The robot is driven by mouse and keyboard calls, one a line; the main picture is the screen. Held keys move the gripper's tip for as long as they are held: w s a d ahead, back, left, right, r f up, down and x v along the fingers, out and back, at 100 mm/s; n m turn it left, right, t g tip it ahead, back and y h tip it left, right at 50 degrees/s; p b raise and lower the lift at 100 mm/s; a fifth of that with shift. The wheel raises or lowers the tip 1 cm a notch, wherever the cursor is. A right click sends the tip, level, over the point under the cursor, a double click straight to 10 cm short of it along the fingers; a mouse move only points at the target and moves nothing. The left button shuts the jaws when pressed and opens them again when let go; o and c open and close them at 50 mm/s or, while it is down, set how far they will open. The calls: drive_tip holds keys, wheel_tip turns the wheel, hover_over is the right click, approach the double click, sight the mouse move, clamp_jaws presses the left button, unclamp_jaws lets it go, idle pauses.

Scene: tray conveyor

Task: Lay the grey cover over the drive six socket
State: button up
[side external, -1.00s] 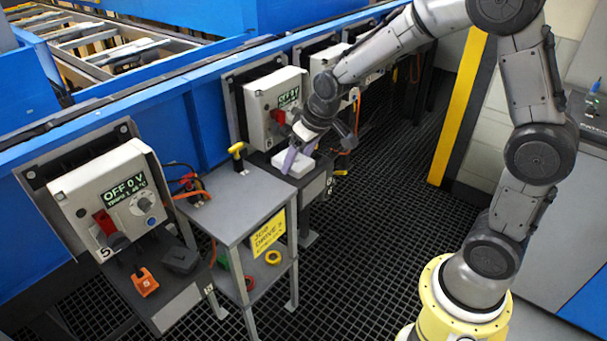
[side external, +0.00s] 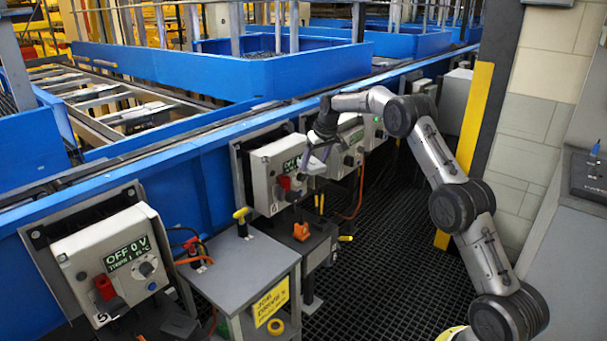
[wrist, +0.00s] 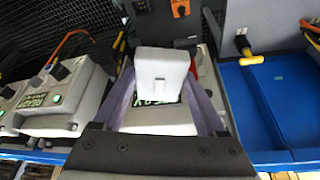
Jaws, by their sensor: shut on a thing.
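My gripper (side external: 316,161) is shut on the grey cover (wrist: 161,76), a pale block with a small raised tab, held between both fingers in the wrist view. The gripper is in front of the middle drive box (side external: 262,180), above its shelf. In the side view the cover is hard to make out. An orange socket piece (side external: 301,231) sits uncovered on that shelf, below and apart from the gripper; it also shows at the top of the wrist view (wrist: 180,8). The box's number is not readable. Its lit display is partly hidden behind the cover in the wrist view.
The drive box marked 5 (side external: 115,262) reads OFF 0 V at the left. Another drive box (wrist: 50,95) is close by in the wrist view. The grating floor is open.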

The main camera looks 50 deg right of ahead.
drive_tip(key=d+f, duration=0.1)
drive_tip(key=d, duration=0.5)
drive_tip(key=shift+m, duration=0.3)
drive_tip(key=shift+d+f, duration=0.1)
drive_tip(key=shift+f, duration=11.2)
drive_tip(key=shift+f, duration=0.6)
drive_tip(key=o, duration=1.3)
